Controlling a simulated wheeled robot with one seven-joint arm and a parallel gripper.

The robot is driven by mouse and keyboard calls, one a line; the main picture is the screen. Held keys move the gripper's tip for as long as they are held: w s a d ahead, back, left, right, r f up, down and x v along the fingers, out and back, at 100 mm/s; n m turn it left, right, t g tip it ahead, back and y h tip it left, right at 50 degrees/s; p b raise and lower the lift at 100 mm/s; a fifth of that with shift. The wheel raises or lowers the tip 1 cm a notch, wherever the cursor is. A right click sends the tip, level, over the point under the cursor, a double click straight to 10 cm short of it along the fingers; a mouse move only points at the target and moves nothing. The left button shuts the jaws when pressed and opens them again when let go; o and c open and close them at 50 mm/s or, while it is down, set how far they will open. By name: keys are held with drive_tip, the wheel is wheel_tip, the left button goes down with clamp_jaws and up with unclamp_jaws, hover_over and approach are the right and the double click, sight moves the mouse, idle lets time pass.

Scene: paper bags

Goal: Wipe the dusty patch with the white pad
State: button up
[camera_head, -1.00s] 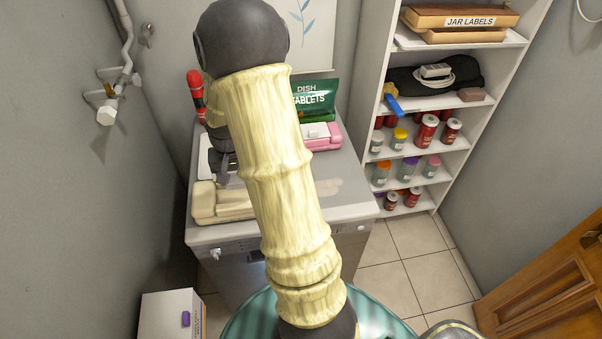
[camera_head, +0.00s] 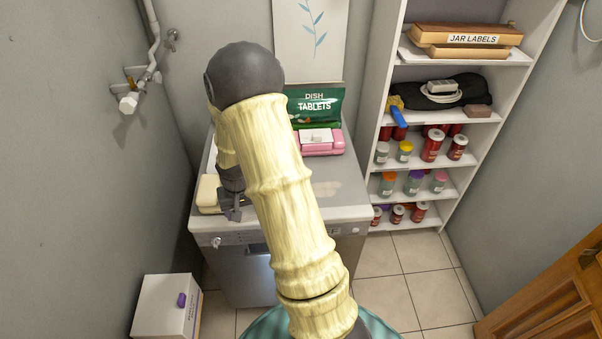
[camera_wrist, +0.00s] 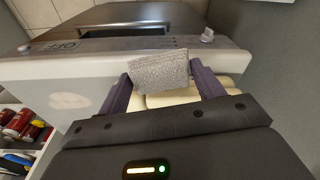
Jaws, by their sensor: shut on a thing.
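My gripper (camera_wrist: 160,82) is shut on the white pad (camera_wrist: 160,72), a pale grey, rough-textured block between the two fingers in the wrist view. In the head view my gripper (camera_head: 232,208) is near the front left edge of the appliance top, and the pad cannot be made out there. The dusty patch (camera_head: 327,190) is a pale beige smear on the grey top, right of my arm. It also shows in the wrist view (camera_wrist: 69,101), left of the gripper and apart from the pad.
A cream block (camera_head: 207,193) lies by the gripper at the top's left side. A pink case (camera_head: 322,146) and a green dish tablets bag (camera_head: 316,106) stand at the back. Jar shelves (camera_head: 452,116) are on the right. A white box (camera_head: 163,307) is on the floor.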

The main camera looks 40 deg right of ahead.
drive_tip(key=a+f+n, duration=0.4)
drive_tip(key=a+f, duration=0.5)
drive_tip(key=f, duration=0.3)
drive_tip(key=shift+s, duration=0.2)
